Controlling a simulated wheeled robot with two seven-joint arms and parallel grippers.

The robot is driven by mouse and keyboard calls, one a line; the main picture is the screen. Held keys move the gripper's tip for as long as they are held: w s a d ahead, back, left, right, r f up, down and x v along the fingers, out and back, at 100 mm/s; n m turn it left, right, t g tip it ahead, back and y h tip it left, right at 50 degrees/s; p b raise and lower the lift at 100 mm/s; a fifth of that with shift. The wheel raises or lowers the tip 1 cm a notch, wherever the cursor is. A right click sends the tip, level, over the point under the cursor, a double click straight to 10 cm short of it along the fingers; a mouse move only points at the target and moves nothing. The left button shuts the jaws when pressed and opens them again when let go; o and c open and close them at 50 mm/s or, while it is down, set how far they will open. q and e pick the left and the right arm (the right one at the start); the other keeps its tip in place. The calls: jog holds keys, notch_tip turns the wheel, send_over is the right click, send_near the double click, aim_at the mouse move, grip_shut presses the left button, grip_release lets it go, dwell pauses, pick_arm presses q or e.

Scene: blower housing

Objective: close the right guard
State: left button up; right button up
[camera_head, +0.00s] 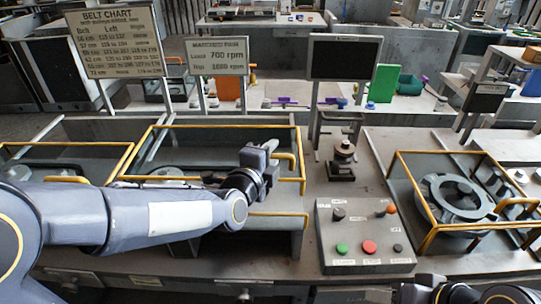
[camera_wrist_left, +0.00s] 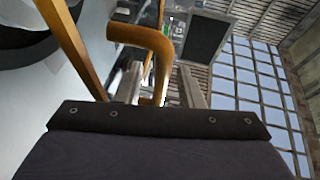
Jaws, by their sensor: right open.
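A yellow-framed guard (camera_head: 302,140) stands over the middle bay, with a yellow handle (camera_head: 290,157) at its right side. Another yellow-framed guard (camera_head: 398,185) is at the right bay, around a grey ring-shaped housing (camera_head: 455,198), with a handle (camera_head: 518,202) at its right. I cannot tell which the task calls right. My left gripper (camera_head: 270,160) is at the middle guard's handle. In the left wrist view the curved yellow handle (camera_wrist_left: 150,42) passes between the fingers, with a gap beside it. My right gripper (camera_head: 445,293) is low at the bottom edge, apart from both guards and partly cut off.
A control box (camera_head: 362,205) with green, red and black buttons sits between the bays. A dark fixture (camera_head: 342,160) stands behind it, and a dark monitor (camera_head: 344,58) behind that. Two sign boards (camera_head: 115,40) stand at the back left. My left arm covers part of the left bays.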

pick_arm(q)
jog(key=v, duration=0.7)
jog(key=shift+s+a+p, duration=0.15)
jog(key=shift+s+p, duration=0.2)
jog(key=shift+p, duration=0.1)
jog(key=shift+r, duration=0.1)
